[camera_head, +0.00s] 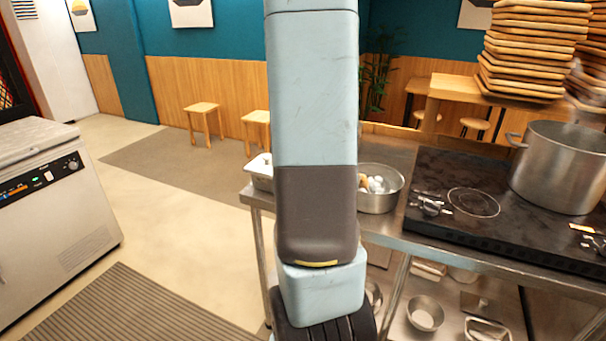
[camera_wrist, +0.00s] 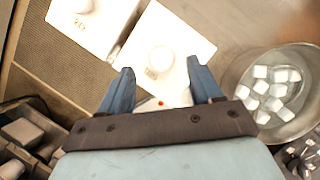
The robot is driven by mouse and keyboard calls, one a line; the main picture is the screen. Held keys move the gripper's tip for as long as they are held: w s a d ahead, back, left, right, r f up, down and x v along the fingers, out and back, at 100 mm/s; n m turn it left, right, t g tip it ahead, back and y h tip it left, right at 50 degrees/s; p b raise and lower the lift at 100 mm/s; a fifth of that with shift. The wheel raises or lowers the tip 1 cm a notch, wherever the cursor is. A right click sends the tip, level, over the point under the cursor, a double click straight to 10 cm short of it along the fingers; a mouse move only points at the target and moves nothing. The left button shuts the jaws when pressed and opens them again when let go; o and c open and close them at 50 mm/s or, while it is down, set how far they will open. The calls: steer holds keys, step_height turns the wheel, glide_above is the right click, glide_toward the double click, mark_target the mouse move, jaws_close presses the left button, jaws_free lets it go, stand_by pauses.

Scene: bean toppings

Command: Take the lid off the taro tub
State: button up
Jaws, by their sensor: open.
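In the wrist view, a white lidded tub (camera_wrist: 178,35) with a round knob lies ahead of my gripper (camera_wrist: 160,70). My gripper is open, its two blue fingers apart and the knob between and just beyond their tips as seen from above. I cannot tell the height gap, and nothing is held. A second white lidded tub (camera_wrist: 110,14) with a knob sits to its upper left. Both lids bear small labels that I cannot read clearly, so I cannot tell which is taro. In the head view, a white tub (camera_head: 261,180) shows partly behind my arm; my gripper is hidden there.
A steel bowl (camera_wrist: 240,75) with white cubes stands right of the tubs; it also shows in the head view (camera_head: 385,203). Right of it are a black stove (camera_head: 450,235) and a large pot (camera_head: 560,175). A white machine (camera_head: 60,240) stands left, with open floor between.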

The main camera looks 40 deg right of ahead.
steer(key=shift+x, duration=1.95)
steer(key=c, duration=1.1)
steer(key=shift+r, duration=0.2)
